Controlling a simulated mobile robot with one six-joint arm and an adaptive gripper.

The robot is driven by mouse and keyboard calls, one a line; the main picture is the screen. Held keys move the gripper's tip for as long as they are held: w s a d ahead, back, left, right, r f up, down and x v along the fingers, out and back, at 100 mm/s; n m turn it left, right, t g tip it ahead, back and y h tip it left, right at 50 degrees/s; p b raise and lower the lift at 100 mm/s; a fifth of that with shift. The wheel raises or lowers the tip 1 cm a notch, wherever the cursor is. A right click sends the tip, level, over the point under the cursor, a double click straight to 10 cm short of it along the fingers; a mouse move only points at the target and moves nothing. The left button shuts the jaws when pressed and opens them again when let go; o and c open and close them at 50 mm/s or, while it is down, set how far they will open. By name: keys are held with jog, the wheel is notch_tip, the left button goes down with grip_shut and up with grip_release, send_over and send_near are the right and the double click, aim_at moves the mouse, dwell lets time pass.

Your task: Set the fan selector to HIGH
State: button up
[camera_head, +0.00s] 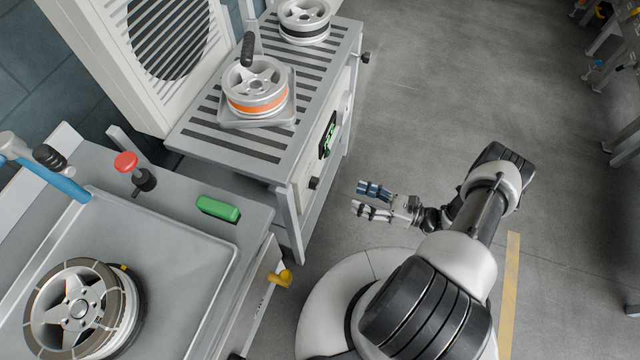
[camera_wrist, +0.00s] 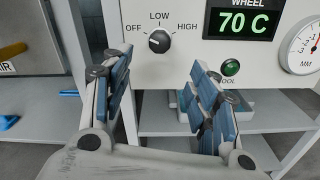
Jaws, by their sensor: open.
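The fan selector (camera_wrist: 159,41) is a small black knob on a light panel in the wrist view, with OFF to its left, LOW above it and HIGH to its right. Its pointer mark is too small to read with certainty. My gripper (camera_head: 362,198) is open and empty, facing the panel from a short distance. In the wrist view, the fingers of my gripper (camera_wrist: 160,80) stand apart, below and either side of the knob, not touching it.
Right of the knob are a 70 C wheel display (camera_wrist: 242,22), a green button (camera_wrist: 231,67) and a dial gauge (camera_wrist: 303,46). A shelf (camera_wrist: 250,115) lies below. A bench (camera_head: 190,290) with a yellow-handled valve (camera_head: 285,277) stands nearby.

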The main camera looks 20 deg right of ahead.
aim_at(318, 184)
jog(key=b+x, duration=0.1)
jog(key=x, duration=1.2)
jog(key=shift+w+a, duration=0.15)
jog(key=shift+a, duration=0.05)
jog(key=c, duration=1.1)
jog(key=shift+o, duration=0.2)
